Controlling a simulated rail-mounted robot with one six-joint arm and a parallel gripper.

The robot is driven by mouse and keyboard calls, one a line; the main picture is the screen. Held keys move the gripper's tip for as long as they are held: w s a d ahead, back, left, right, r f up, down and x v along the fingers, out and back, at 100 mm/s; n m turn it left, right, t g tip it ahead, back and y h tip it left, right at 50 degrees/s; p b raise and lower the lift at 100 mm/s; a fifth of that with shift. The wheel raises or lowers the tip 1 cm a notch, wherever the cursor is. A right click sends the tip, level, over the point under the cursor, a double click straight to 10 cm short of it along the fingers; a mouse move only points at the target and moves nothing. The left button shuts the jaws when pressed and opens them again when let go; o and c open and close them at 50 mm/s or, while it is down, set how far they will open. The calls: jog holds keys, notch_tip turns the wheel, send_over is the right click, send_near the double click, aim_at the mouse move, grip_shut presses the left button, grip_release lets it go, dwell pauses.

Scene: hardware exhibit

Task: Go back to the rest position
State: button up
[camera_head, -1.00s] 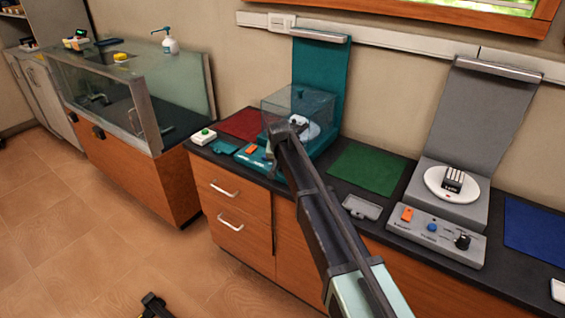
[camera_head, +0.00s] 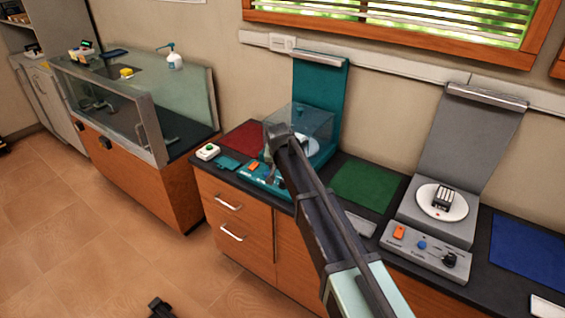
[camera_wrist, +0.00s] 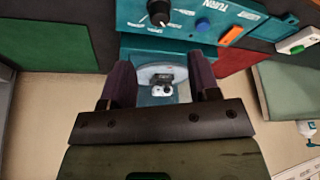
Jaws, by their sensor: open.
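My gripper (camera_wrist: 161,80) is open in the wrist view, its two dark fingers apart. Between them, farther off, a pale disc and a small grey-and-white piece (camera_wrist: 161,90) show; I cannot tell whether they touch the gripper. In the head view my arm reaches up to the teal station (camera_head: 321,105), and its end covers part of the clear cover (camera_head: 313,122) and white turntable. The fingers are hard to make out there. The station's panel, with a black knob (camera_wrist: 158,13), blue button (camera_wrist: 203,25) and orange switch (camera_wrist: 231,36), shows in the wrist view.
A grey station (camera_head: 470,130) with a white turntable (camera_head: 442,202) stands to the right. Green (camera_head: 364,184) and blue (camera_head: 529,248) mats lie on the dark counter. A glass-walled bench (camera_head: 140,110) stands left, with open floor (camera_head: 90,230) before it.

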dwell(0.4)
jog(key=s+d+g, duration=0.2)
jog(key=s+d, duration=1)
jog(key=s, duration=0.4)
jog(key=s+d+f+g, duration=0.1)
jog(key=s+d+g, duration=0.1)
jog(key=s+d, duration=0.9)
jog(key=s, duration=0.4)
jog(key=shift+s+d+f+n+g, duration=0.15)
jog(key=shift+s+d+n+g, duration=0.15)
jog(key=shift+s+d, duration=0.1)
